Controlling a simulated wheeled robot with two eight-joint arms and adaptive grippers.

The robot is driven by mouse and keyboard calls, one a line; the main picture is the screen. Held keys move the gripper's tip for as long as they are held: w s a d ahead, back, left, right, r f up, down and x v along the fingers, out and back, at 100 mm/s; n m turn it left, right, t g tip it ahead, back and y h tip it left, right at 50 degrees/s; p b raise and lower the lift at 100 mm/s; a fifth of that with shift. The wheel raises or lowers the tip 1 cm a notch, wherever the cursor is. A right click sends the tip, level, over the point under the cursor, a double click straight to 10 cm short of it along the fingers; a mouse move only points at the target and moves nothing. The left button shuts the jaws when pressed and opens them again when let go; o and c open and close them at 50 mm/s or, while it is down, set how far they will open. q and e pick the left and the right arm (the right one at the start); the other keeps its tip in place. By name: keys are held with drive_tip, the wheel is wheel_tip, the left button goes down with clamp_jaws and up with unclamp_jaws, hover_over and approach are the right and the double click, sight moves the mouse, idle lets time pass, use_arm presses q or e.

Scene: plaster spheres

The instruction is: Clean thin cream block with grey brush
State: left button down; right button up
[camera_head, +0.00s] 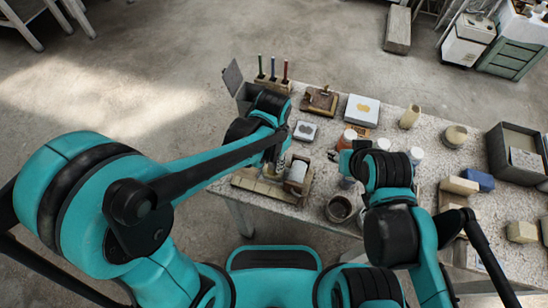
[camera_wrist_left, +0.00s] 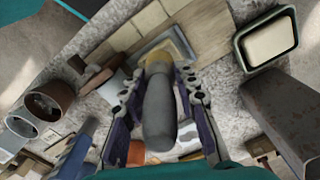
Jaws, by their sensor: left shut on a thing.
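My left gripper (camera_wrist_left: 160,105) is shut around a grey brush (camera_wrist_left: 160,112), its dark rounded handle toward the camera and its yellowish end away. Past that end lies a thin cream block (camera_wrist_left: 180,42) in a shallow grey frame. I cannot tell whether the brush touches it. In the head view, my left gripper (camera_head: 276,158) is low over the table's near left part, and its arm hides much of the brush. My right gripper (camera_head: 342,158) is over the middle of the table; its finger opening is unclear.
Pale blocks lie on a wooden board (camera_head: 252,184) at the near left edge. A round pot (camera_head: 340,208) stands to its right. Coloured sticks stand in a holder (camera_head: 272,84) behind. A grey box (camera_head: 492,150) and cream blocks (camera_head: 460,185) crowd the right.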

use_arm(q)
drive_tip(key=shift+s+a, duration=0.3)
drive_tip(key=shift+s, duration=0.55)
drive_tip(key=shift+w+d+b, duration=0.1)
drive_tip(key=shift+w+d, duration=0.15)
drive_tip(key=shift+w, duration=0.55)
drive_tip(key=shift+w+d+b, duration=0.1)
drive_tip(key=shift+w+d, duration=0.15)
drive_tip(key=shift+w, duration=0.5)
drive_tip(key=shift+w+d+b, duration=0.1)
drive_tip(key=shift+w+d, duration=0.15)
drive_tip(key=shift+w, duration=0.55)
drive_tip(key=shift+s+a, duration=0.25)
drive_tip(key=shift+s, duration=0.55)
drive_tip(key=shift+s+a, duration=0.25)
drive_tip(key=shift+s, duration=0.55)
drive_tip(key=shift+s+a, duration=0.25)
drive_tip(key=shift+s, duration=0.55)
drive_tip(key=shift+w, duration=0.1)
drive_tip(key=shift+w+d, duration=0.25)
drive_tip(key=shift+w, duration=0.5)
drive_tip(key=shift+w+d, duration=0.25)
drive_tip(key=shift+w, duration=0.55)
drive_tip(key=shift+w+d, duration=0.25)
drive_tip(key=shift+w, duration=0.5)
drive_tip(key=shift+s, duration=0.1)
